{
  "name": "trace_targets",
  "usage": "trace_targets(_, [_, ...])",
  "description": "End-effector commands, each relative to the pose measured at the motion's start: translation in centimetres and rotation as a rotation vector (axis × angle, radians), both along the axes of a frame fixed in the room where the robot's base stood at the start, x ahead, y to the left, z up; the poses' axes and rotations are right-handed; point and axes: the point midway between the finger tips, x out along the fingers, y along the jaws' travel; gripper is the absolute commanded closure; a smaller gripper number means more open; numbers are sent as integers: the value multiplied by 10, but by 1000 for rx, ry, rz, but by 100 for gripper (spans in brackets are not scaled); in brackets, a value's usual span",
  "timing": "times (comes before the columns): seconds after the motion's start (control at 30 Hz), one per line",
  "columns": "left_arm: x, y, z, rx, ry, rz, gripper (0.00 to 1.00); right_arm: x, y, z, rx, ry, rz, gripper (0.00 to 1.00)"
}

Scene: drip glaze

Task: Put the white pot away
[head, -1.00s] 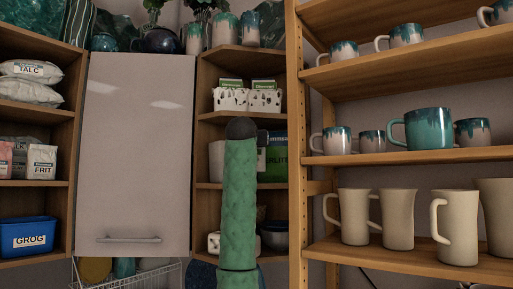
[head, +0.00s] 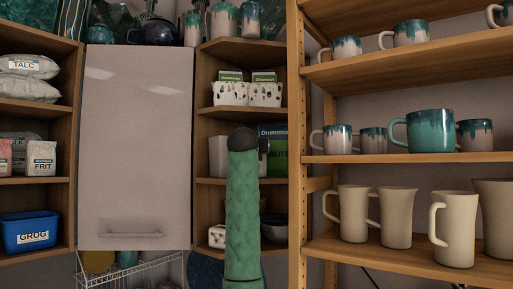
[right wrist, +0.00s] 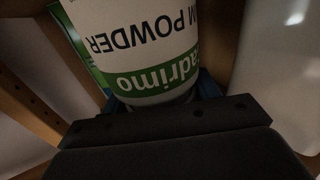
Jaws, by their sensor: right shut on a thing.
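The white pot (right wrist: 140,45) fills the top of the right wrist view. It has a green band and dark lettering, upside down in that view. My right gripper (right wrist: 163,102) is shut on it near its banded end; dark blue parts show at either side of the pot. In the head view my green-sleeved right arm (head: 242,210) reaches up in front of the corner shelves and hides the gripper and the held pot. My left gripper is not in view.
A closed cabinet door (head: 137,150) is to the left. A wooden rack (head: 294,150) with mugs and pitchers stands close on the right.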

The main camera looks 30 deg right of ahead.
Motion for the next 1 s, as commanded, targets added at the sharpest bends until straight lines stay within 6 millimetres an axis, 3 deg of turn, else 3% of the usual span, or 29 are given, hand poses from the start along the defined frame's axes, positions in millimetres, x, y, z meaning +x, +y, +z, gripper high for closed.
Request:
trace_targets(0.13, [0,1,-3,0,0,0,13,0,0,-3,0,0,0,78])
trace_targets(0.17, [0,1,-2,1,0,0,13,0,0,-2,0,0,0,36])
trace_targets(0.2, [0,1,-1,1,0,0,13,0,0,-1,0,0,0,30])
trace_targets(0.57, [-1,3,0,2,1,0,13,0,0,1,0,0,0,30])
trace_targets(1.0, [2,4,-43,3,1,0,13,-41,39,-3,1,-4,2,30])
